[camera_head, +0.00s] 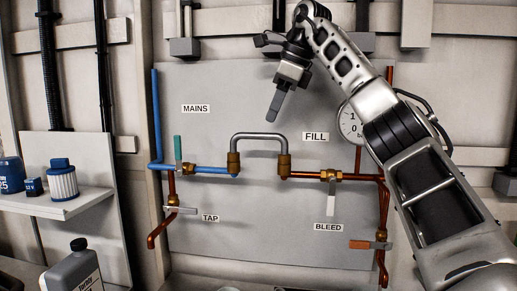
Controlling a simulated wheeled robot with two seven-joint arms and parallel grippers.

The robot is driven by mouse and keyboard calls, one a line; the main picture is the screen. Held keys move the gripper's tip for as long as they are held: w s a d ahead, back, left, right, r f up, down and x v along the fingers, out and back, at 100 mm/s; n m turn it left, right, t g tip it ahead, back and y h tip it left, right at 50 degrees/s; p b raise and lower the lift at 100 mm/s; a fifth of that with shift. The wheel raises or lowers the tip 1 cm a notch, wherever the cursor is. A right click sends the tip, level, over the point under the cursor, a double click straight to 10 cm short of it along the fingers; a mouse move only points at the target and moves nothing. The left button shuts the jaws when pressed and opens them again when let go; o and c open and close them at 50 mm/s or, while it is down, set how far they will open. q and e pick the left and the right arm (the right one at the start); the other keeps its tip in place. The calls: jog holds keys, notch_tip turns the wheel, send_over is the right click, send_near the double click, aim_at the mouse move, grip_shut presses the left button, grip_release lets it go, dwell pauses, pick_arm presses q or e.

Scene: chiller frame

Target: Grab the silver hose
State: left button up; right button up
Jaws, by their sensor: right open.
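The silver hose (259,136) is a U-shaped grey loop in the middle of the panel. Its two ends sit in brass fittings, the left one (234,164) by the blue mains pipe and the right one (284,166) by the copper fill pipe. My right gripper (273,107) is open and empty, above the hose and apart from it in the picture. Its fingers point down and overlap one another from this angle. My left gripper is out of view.
A grey panel (200,83) carries the pipes. A teal-handled valve (178,148) stands left of the hose, and a grey bleed handle (331,197) hangs at right. A gauge (348,122) is partly hidden behind my right arm. A shelf (70,202) with blue containers is at left.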

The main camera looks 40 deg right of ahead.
aim_at(264, 134)
jog(key=x, duration=0.3)
jog(key=shift+w+f, duration=0.15)
jog(key=shift+f, duration=0.2)
jog(key=x, duration=0.2)
jog(key=s+x, duration=0.1)
jog(key=x, duration=0.1)
jog(key=shift+w+a+f, duration=0.1)
jog(key=shift+w+f, duration=0.05)
jog(key=shift+f, duration=0.3)
jog(key=shift+w+a+f, duration=0.1)
jog(key=shift+w+f, duration=0.1)
jog(key=shift+f, duration=0.15)
grip_shut()
